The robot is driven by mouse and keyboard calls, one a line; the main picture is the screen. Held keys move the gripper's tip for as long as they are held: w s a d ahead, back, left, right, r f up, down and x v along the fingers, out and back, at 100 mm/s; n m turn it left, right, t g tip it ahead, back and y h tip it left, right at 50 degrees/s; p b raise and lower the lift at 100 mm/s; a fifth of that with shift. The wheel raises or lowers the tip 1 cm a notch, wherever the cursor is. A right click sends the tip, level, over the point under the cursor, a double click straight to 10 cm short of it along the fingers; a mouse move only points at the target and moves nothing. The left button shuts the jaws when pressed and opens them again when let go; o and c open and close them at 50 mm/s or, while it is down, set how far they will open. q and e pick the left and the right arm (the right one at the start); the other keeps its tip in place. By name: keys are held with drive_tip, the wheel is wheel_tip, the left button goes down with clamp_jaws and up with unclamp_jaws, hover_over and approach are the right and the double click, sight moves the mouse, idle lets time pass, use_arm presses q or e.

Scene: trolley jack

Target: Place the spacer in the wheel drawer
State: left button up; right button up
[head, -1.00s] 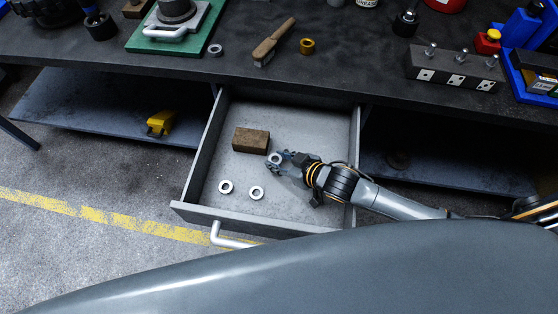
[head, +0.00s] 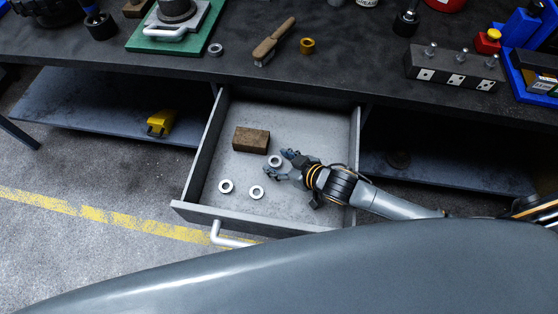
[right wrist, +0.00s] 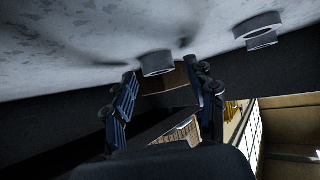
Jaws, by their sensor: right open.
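The wheel drawer (head: 330,212) is pulled out under the bench. My right gripper (head: 276,162) is inside it, open, its two fingers apart. A silver ring spacer (head: 275,161) lies between or just beyond its fingertips, seemingly on the drawer floor. In the right wrist view the ring (right wrist: 156,64) shows near the tips of the spread fingers (right wrist: 162,72). Two similar silver rings lie nearer the drawer front, one at left (head: 226,186) and one at right (head: 256,192). My left gripper is not in view.
A brown block (head: 251,140) lies in the drawer behind the rings. On the bench are another silver ring (head: 215,49), a brush (head: 274,42), a brass ring (head: 307,46) and a dark block with pins (head: 455,70). The drawer's left side and back right have free floor.

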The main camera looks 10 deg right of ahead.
drive_tip(key=v, duration=0.7)
drive_tip(key=shift+d, duration=0.1)
drive_tip(key=shift+r, duration=0.1)
